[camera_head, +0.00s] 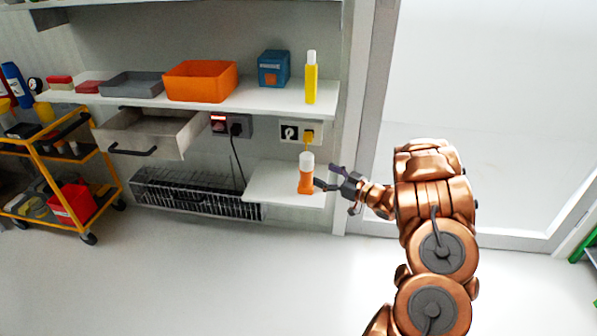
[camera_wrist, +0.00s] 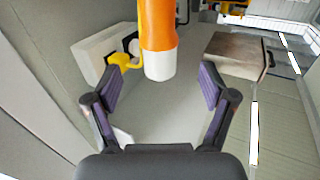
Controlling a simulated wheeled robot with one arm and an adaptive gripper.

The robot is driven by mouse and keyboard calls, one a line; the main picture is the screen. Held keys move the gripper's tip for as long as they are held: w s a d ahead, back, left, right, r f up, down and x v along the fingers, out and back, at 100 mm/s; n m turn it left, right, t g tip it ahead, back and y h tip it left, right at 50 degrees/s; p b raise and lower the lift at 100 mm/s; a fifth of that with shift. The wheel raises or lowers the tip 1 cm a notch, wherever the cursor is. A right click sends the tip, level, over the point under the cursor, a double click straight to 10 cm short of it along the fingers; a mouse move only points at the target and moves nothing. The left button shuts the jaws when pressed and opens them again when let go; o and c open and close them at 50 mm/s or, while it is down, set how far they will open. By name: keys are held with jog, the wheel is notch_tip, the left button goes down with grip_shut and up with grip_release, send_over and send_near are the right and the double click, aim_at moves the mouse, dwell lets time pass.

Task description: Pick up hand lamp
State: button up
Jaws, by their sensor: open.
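An orange cylinder with a white cap (camera_head: 306,175), which looks like the hand lamp, stands upright on the small lower shelf (camera_head: 265,184). In the wrist view its orange body (camera_wrist: 157,25) comes in from the top edge, with the white end toward the middle. My gripper (camera_head: 328,177) is open just to the right of the lamp. In the wrist view my gripper (camera_wrist: 156,85) has its two purple-padded fingers spread wide, with the white end in line with the gap between them. Nothing is held. Whether a finger touches the lamp I cannot tell.
A wall socket with a yellow plug (camera_head: 309,137) is just above the lamp. The upper shelf (camera_head: 265,97) carries an orange bin (camera_head: 200,82), a blue box (camera_head: 273,68) and a yellow bottle (camera_head: 311,82). An open drawer (camera_head: 150,138) juts out left. The floor in front is clear.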

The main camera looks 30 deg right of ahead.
aim_at(312, 168)
jog(key=b+x, duration=0.3)
jog(key=x, duration=0.4)
jog(key=shift+f, duration=0.2)
jog(key=shift+w+a+r, duration=0.1)
jog(key=shift+w, duration=0.3)
jog(key=c, duration=1.4)
jog(key=shift+c, duration=0.2)
jog(key=shift+r, duration=0.2)
